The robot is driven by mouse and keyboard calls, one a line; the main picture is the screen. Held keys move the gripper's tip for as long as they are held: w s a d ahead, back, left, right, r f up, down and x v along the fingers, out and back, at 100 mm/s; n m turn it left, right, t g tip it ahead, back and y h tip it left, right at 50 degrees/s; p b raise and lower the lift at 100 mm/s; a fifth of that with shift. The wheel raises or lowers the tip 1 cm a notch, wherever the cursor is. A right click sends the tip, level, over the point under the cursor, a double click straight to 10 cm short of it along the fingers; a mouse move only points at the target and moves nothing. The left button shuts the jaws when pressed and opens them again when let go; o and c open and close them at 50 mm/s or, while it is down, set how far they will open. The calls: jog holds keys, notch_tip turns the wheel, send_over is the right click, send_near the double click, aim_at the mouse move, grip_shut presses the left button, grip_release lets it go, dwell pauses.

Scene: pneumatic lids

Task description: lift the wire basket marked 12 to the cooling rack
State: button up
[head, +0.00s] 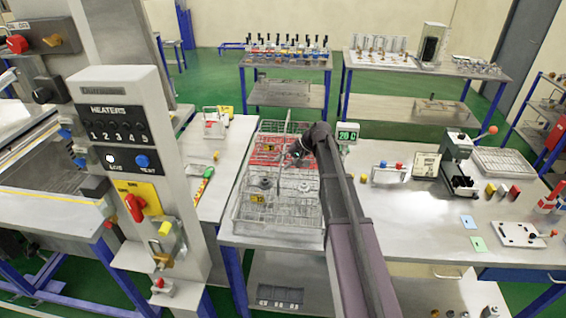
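A wire basket (240,215) with a yellow tag (257,198) stands on the near left part of the metal table. The tag seems to read 12, but it is small. A second wire basket (252,158) with red contents and a yellow tag stands behind it. My arm reaches forward over the table, just right of the near basket. My gripper (297,158) is small and dark, above the baskets; its fingers are too unclear to read. A flat wire rack (503,161) lies at the back right of the table; I cannot tell if it is the cooling rack.
A control post with a heaters panel (117,122) stands close on the left. A green display reading 20 C (347,133), a dark press (458,165) and small coloured blocks (502,190) stand on the right. The table middle right of my arm (400,215) is clear.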

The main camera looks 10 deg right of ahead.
jog(key=shift+r, duration=0.15)
notch_tip(320, 180, up, 8)
jog(key=p, duration=0.8)
jog(key=shift+a, duration=0.1)
jog(key=shift+g+h, duration=0.3)
jog(key=shift+h, duration=0.5)
notch_tip(320, 180, up, 5)
jog(key=p, duration=0.6)
jog(key=shift+w+a+f, duration=0.1)
jog(key=shift+f, duration=0.1)
jog(key=s+f+n+g+h+b, duration=0.1)
jog(key=s+f+h+b, duration=0.2)
jog(key=s+f+b, duration=0.6)
jog(key=s+f+n+g+h+b, duration=0.1)
jog(key=s+f+b, duration=0.8)
jog(key=s, duration=1.1)
notch_tip(320, 180, down, 4)
jog(key=n+h, duration=0.1)
jog(key=h, duration=0.1)
jog(key=shift+n+h, duration=0.3)
jog(key=shift+s, duration=0.15)
